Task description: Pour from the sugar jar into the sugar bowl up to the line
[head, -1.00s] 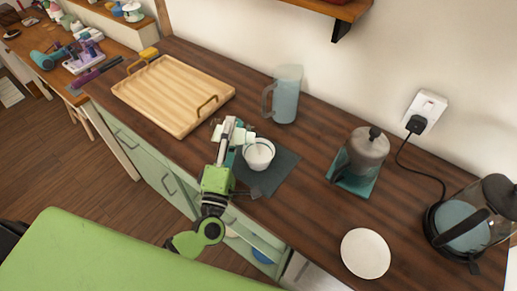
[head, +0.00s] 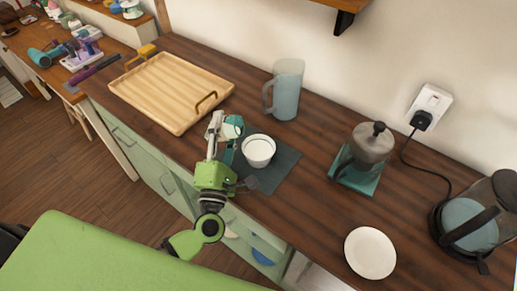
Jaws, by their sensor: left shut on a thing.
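The sugar bowl (head: 258,162) is a small white bowl standing upright on a dark grey mat (head: 284,172). White contents show inside it; I cannot make out a fill line. My left gripper (head: 222,128) is just left of the bowl and above the counter, shut on a small teal and whitish thing, apparently the sugar jar (head: 234,127). The fingers hide much of the jar, so its tilt and contents are hard to tell. The jar appears apart from the bowl. My right gripper is not in view.
A wooden tray (head: 168,92) lies behind left, and a tall bluish pitcher (head: 286,95) stands behind the bowl. A grinder-like canister (head: 373,145) on a teal base, a white plate (head: 370,252) and a kettle (head: 468,225) stand right. Counter between mat and canister is clear.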

